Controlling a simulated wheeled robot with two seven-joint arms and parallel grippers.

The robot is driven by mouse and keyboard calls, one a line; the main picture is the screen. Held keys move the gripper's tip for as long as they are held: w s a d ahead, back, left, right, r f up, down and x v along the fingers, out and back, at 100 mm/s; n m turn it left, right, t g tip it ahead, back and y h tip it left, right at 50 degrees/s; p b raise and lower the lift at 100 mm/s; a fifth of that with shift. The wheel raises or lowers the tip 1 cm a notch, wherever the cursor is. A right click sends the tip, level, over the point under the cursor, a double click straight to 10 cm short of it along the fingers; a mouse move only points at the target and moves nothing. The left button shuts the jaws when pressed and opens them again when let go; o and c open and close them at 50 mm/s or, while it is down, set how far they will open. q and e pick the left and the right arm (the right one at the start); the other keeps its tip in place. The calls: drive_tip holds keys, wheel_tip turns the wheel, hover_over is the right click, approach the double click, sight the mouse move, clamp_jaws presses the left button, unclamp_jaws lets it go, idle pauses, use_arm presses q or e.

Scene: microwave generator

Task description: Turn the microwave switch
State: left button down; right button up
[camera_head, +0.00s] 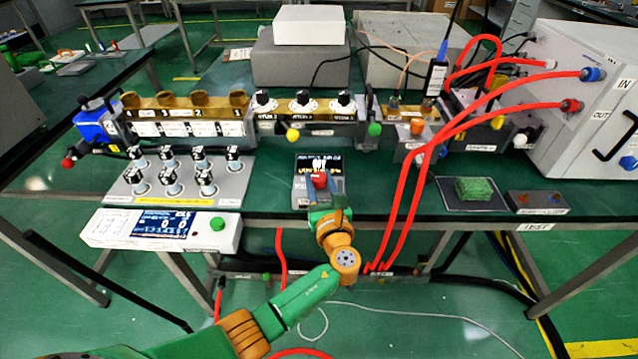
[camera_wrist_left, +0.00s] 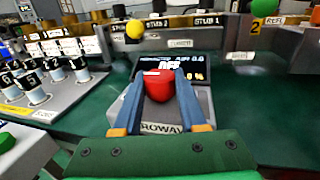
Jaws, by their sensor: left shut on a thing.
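The microwave switch is a red knob (camera_head: 319,180) on a small grey box with a dark display (camera_head: 333,162) at the middle of the green table. My left gripper (camera_head: 320,186) reaches it from the front edge and is shut on the red knob, one finger on each side. In the left wrist view the red knob (camera_wrist_left: 159,85) sits between the two blue fingers, below the lit display (camera_wrist_left: 180,68). Part of the box's lettering is hidden by the fingers. My right gripper is not in view.
A panel with several black knobs (camera_head: 178,183) and a white display box (camera_head: 160,230) stand left. Red hoses (camera_head: 408,170) run from a white cabinet (camera_head: 590,90) down past the table's front edge, right of my arm. A green block (camera_head: 473,189) lies further right.

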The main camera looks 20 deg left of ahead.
sight(321, 186)
use_arm(q)
drive_tip(key=shift+r+n+g+y, duration=0.1)
drive_tip(key=shift+n+g+y, duration=0.2)
drive_tip(key=shift+y, duration=0.1)
drive_tip(key=c, duration=0.8)
unclamp_jaws()
drive_tip(key=shift+o, duration=0.2)
drive_tip(key=v, duration=0.7)
